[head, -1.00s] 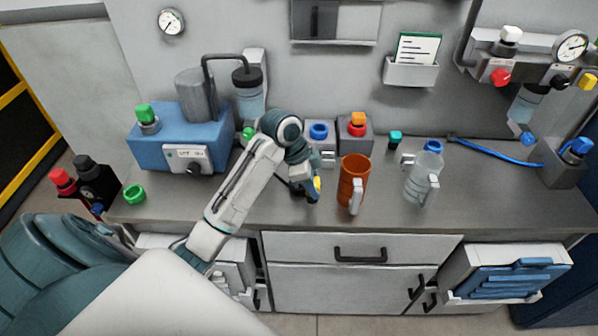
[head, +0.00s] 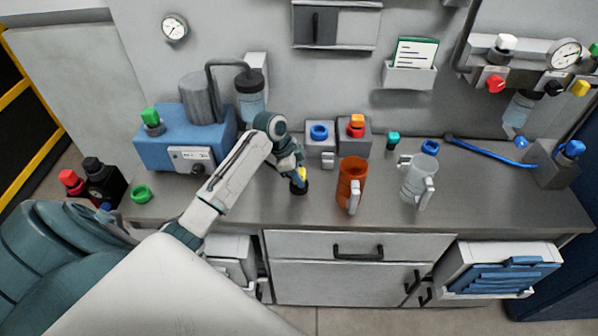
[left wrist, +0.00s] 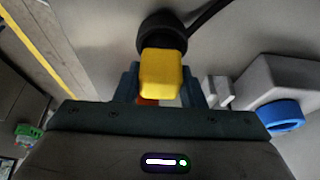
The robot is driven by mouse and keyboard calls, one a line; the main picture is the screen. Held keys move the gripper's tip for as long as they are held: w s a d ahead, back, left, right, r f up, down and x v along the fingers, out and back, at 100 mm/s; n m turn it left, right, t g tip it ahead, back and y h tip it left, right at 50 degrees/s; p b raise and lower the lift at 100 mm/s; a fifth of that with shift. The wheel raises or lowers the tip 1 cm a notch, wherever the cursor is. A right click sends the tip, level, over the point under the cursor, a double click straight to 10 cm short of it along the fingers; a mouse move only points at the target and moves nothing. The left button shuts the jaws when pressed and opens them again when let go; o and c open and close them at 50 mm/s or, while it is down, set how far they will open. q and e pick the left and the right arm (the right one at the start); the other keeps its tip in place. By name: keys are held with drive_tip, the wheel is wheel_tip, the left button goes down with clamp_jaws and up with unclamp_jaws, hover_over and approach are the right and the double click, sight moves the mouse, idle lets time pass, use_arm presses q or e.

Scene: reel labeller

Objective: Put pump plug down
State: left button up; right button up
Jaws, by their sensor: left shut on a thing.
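The pump plug has a yellow grip block (head: 301,175) and a round black base. My left gripper (head: 298,173) is shut on the yellow block, with the base facing down at the grey counter. The base looks at or just above the counter top; I cannot tell whether it touches. In the left wrist view the yellow block (left wrist: 162,75) sits between the two fingers (left wrist: 160,88), and a black cable runs from the black base (left wrist: 160,35) to the upper right. My right gripper is not in view.
An orange jug (head: 351,184) stands close right of the plug, and a clear jug (head: 419,180) farther right. Behind are a grey block with a blue ring (head: 319,132) and one with a red and orange knob (head: 356,126). The blue pump (head: 215,137) is left. The counter front (head: 310,215) is clear.

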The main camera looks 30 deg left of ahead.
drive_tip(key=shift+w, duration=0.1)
use_arm(q)
drive_tip(key=o, duration=1.1)
drive_tip(key=shift+f, duration=0.1)
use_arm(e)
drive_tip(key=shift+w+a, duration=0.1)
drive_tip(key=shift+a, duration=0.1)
use_arm(q)
drive_tip(key=shift+r, duration=0.2)
drive_tip(key=shift+a+r, duration=0.2)
drive_tip(key=shift+r, duration=0.1)
drive_tip(key=b+v, duration=0.4)
drive_tip(key=v, duration=0.7)
drive_tip(key=shift+r, duration=0.1)
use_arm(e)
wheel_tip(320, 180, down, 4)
